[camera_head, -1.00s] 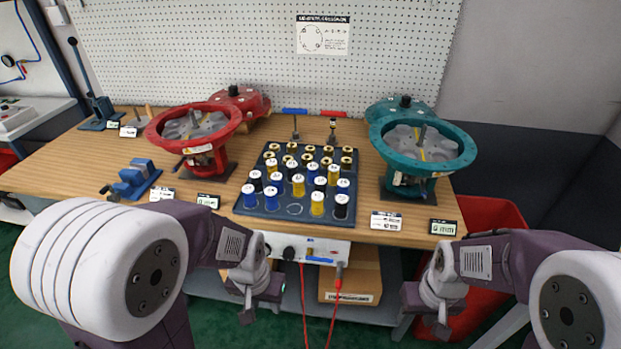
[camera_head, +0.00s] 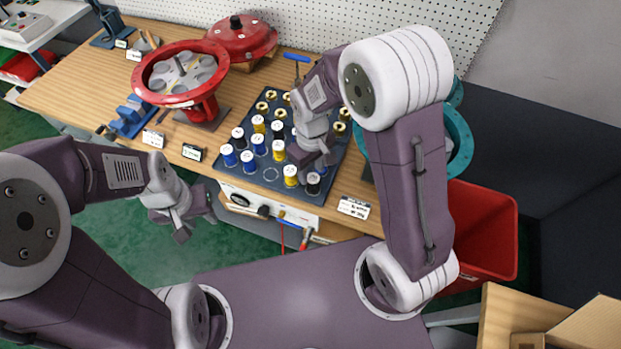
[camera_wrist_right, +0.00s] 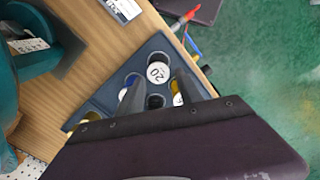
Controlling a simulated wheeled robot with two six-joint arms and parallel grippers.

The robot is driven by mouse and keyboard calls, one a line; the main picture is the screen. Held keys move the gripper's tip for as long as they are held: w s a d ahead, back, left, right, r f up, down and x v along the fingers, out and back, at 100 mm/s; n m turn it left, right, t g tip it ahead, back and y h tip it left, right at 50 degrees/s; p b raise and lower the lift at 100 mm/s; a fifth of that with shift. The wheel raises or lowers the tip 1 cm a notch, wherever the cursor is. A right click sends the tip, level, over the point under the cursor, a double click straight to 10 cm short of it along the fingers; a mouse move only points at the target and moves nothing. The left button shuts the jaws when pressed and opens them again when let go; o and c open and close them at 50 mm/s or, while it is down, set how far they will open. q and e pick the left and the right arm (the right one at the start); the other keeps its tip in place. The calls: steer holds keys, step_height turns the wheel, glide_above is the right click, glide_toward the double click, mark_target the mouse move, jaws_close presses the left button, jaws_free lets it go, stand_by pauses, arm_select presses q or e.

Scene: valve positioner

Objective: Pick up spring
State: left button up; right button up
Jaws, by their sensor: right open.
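The springs are short blue, yellow and black cylinders, many with white numbered caps, standing in a dark blue tray (camera_head: 272,176). A blue spring (camera_head: 228,156) stands at the front left, a yellow spring (camera_head: 290,176) and a black spring (camera_head: 313,184) at the front right. My right gripper (camera_head: 312,158) is over the tray's right part and hides some springs. In the right wrist view its open fingers (camera_wrist_right: 155,92) point down at the tray, near a white-capped spring (camera_wrist_right: 158,73). Contact cannot be told. My left gripper (camera_head: 184,222) hangs in front of the table, away from the tray.
A red valve actuator (camera_head: 200,102) stands left of the tray, with a red cover (camera_head: 240,38) behind it. A teal actuator (camera_head: 460,140) is right, partly behind my right arm. A red bin (camera_head: 485,225) is right.

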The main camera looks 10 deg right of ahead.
mark_target(314, 179)
steer(key=shift+w+d+f, duration=0.15)
steer(key=shift+d+f, duration=0.05)
steer(key=shift+f, duration=0.4)
steer(key=f, duration=0.2)
steer(key=s+f, duration=0.1)
steer(key=f, duration=0.1)
steer(key=shift+d+f, duration=0.1)
steer(key=shift+f, duration=0.45)
jaws_close()
